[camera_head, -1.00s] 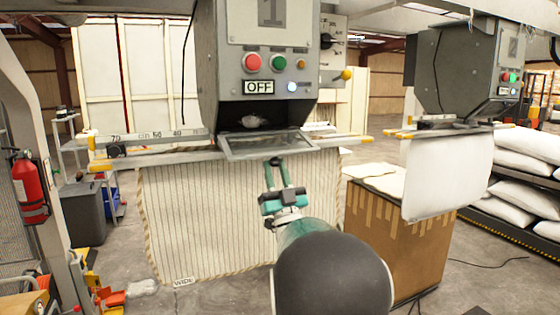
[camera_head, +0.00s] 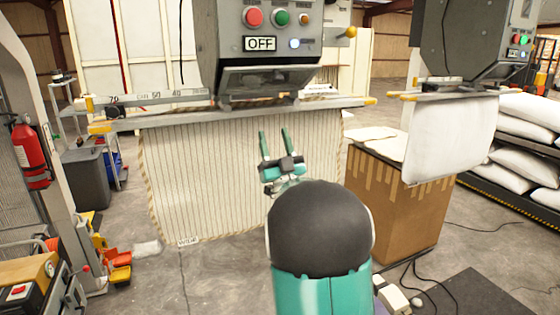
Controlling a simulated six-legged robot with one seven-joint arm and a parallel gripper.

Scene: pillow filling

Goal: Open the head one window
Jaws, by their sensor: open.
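Head one is the grey machine head (camera_head: 225,25) at the top centre, with red, green and amber buttons and an OFF sign. Its window (camera_head: 268,80) is a dark glass panel in a grey frame at the bottom of the head. The panel stands tilted across the opening and covers most of what is inside. I cannot tell whether it is fully shut. My gripper (camera_head: 274,131) is open and empty, with two teal fingers pointing up. In the picture it is below the window, in front of the striped fabric (camera_head: 205,175), apart from the window.
A grey rail (camera_head: 150,121) with yellow ends runs below the head. A cardboard box (camera_head: 395,205) stands to the right, under a second head (camera_head: 455,45) with a white pillow cover (camera_head: 450,135). A red extinguisher (camera_head: 30,155) and orange equipment (camera_head: 115,270) are at left.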

